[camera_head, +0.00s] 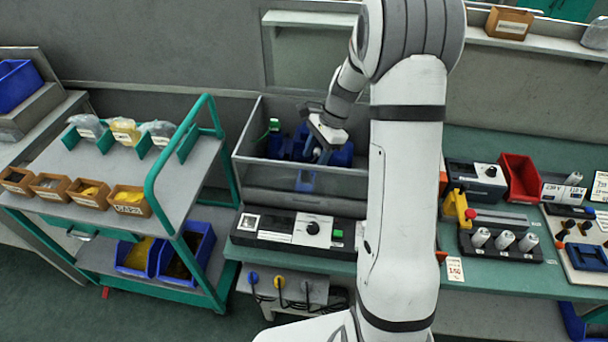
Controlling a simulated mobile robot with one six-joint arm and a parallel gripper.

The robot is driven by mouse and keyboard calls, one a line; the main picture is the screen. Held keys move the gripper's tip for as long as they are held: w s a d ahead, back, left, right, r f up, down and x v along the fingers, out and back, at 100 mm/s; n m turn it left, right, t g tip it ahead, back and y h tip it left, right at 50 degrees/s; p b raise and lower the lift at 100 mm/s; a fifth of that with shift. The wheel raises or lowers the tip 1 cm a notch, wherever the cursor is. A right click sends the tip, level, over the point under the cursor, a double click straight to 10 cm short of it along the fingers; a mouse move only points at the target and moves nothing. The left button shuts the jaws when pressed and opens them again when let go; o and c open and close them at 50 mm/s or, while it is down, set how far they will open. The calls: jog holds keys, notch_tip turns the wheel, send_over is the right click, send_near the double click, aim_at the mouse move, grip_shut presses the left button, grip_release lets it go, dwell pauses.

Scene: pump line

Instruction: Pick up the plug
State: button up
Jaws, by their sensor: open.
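I cannot tell for certain which thing is the plug. A blue plug-like end (253,278) and a yellow one (279,281) sit on a grey unit under the bench front, with dark cables. My gripper (318,154) is in the clear-walled box (305,181) on the bench, well above and behind these ends. It points down beside a blue pump-like part (342,155). The gripper is open; its fingertips are small and partly hidden, and I cannot tell whether they touch anything. A small green piece (274,125) stands at the box's left.
A control panel (312,230) with a black knob lies before the box. A green-framed cart (150,190) with bins stands left. Right of my arm are a red bin (519,178), a yellow clamp-like part (459,208) and several white cylinders (503,240).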

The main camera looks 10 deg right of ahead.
jog(key=x, duration=0.2)
jog(key=p+x, duration=0.1)
jog(key=x, duration=0.1)
jog(key=shift+w+a+f, duration=0.1)
jog(key=shift+a, duration=0.3)
grip_shut()
